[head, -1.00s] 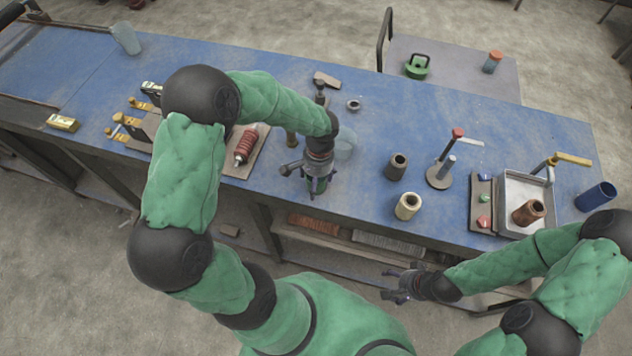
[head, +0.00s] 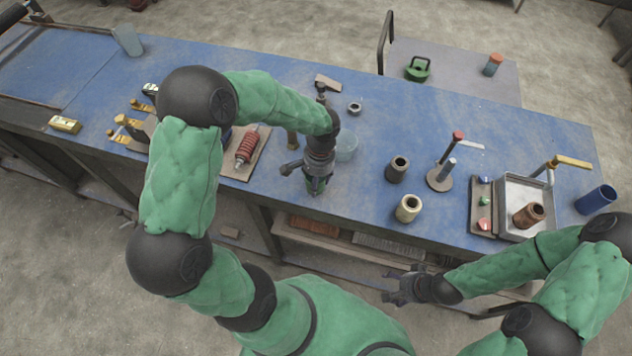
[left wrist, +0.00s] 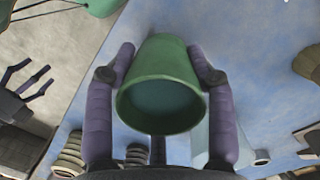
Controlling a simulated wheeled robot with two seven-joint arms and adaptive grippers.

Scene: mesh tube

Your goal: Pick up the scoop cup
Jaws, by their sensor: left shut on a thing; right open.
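The green scoop cup (left wrist: 160,85) is between the two purple fingers of my left gripper (left wrist: 160,60), a finger against each side, in the left wrist view. Its round mouth faces the camera and its inside looks dark. I cannot tell whether the cup touches the bench. My right gripper (head: 396,290) is open and empty in front of the bench, lower than its top.
A translucent cup (head: 346,148) stands just right of my left gripper. A board with a red coil (head: 247,148) lies to its left. A dark cylinder (head: 397,169) and a cream cylinder (head: 408,208) stand to the right. Beyond is a metal tray (head: 510,190).

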